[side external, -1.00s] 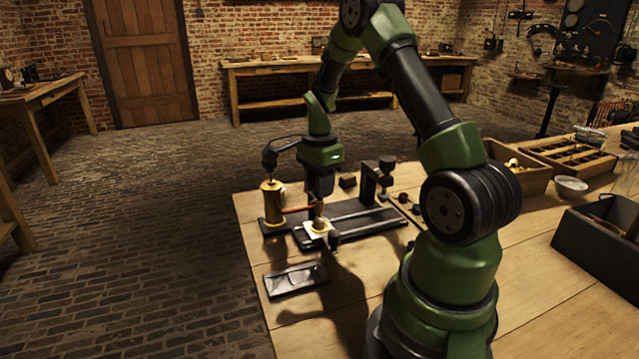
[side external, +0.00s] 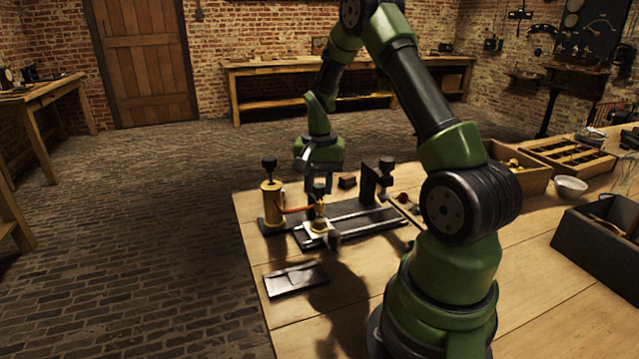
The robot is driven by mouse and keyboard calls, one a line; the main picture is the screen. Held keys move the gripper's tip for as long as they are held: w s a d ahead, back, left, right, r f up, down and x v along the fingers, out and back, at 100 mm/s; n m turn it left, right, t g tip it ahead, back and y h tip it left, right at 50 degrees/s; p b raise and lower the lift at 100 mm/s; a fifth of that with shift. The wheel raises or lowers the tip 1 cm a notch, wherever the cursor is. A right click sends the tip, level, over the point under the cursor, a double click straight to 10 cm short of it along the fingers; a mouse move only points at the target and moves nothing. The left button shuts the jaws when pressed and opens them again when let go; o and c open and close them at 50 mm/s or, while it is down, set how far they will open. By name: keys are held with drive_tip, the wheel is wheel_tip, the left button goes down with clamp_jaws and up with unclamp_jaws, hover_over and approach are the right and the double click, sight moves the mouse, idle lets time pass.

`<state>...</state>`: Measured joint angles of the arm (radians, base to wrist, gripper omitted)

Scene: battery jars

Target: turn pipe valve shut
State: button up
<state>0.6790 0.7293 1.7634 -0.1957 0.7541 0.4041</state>
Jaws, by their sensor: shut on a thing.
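A brass cylinder (side external: 271,203) with a black knob on top stands at the left end of the dark apparatus. A thin reddish pipe (side external: 296,210) runs from it towards a small brass fitting (side external: 319,208), which stands upright on a pale square block. A dark valve handle (side external: 319,188) sits on top of this fitting. My gripper (side external: 318,184) points down from above and is shut on the valve handle. The fingers partly cover the handle, and its exact turn angle is too small to tell.
A dark rail base (side external: 365,224) with a black upright post (side external: 369,184) extends right of the fitting. A flat dark tray (side external: 295,279) lies in front, near the table's left edge. Wooden boxes and a white bowl (side external: 570,187) stand at right. The front table area is mostly clear.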

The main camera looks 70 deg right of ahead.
sight(319, 186)
drive_tip(key=shift+n, duration=1.6)
drive_tip(key=o, duration=0.9)
drive_tip(key=shift+o, duration=0.2)
drive_tip(key=shift+r, duration=0.1)
wheel_tip(319, 186, up, 10)
